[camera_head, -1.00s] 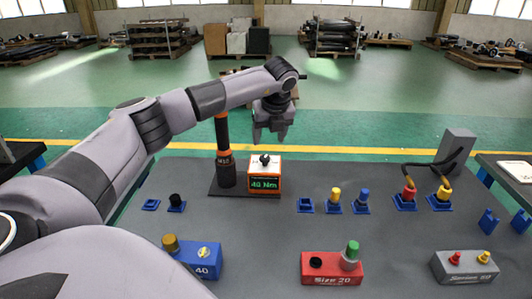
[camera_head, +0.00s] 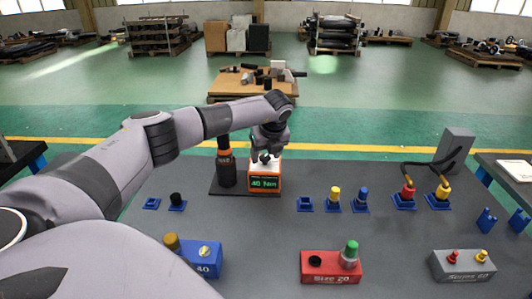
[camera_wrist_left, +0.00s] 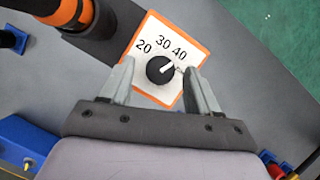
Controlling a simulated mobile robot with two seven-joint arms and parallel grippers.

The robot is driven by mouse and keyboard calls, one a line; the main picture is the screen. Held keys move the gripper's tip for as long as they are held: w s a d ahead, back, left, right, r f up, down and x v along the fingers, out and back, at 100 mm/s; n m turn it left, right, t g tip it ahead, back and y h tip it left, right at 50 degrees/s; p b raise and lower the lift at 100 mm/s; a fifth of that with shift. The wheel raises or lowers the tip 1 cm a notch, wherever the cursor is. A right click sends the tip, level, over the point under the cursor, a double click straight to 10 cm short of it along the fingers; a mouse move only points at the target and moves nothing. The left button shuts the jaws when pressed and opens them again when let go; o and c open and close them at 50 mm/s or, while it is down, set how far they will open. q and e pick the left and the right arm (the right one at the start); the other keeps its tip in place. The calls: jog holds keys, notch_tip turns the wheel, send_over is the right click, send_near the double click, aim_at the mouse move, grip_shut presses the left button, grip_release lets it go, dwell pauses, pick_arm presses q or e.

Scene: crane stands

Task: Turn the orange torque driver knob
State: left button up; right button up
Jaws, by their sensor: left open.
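The torque driver box (camera_head: 265,182) is orange with a white top and a green display reading 40 Nm. It stands on a dark base beside an upright black and orange driver (camera_head: 225,165). Its black knob (camera_wrist_left: 160,69) sits on the white dial face (camera_wrist_left: 180,38), marked 20, 30 and 40; the knob's white pointer points toward 40. My left gripper (camera_head: 266,157) is over the box, pointing down. In the left wrist view my left gripper (camera_wrist_left: 160,82) is open, with one finger on each side of the knob. I cannot tell whether the fingers touch it.
A blue block (camera_head: 200,259), a red Size 20 block (camera_head: 330,268) and a grey block (camera_head: 462,267) stand along the front. Small blue holders with coloured pieces, such as the yellow one (camera_head: 334,194), stand to the right. The grey table (camera_head: 255,235) is clear in the middle.

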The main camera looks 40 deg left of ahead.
pick_arm(q)
jog(key=shift+c, duration=0.2)
jog(key=c, duration=1)
jog(key=shift+m, duration=0.4)
jog(key=m, duration=0.1)
jog(key=m+t+h, duration=0.1)
jog(key=m, duration=0.1)
jog(key=shift+s+a+m, duration=0.15)
jog(key=shift+m, duration=0.15)
jog(key=shift+a+r+m+t+h+b, duration=0.1)
jog(key=shift+m+t+h+b, duration=0.25)
jog(key=shift+m, duration=0.8)
jog(key=shift+a+m+t+h+b, duration=0.15)
jog(key=shift+m+t+h, duration=0.25)
jog(key=shift+m, duration=0.75)
jog(key=shift+d, duration=0.1)
jog(key=o, duration=1)
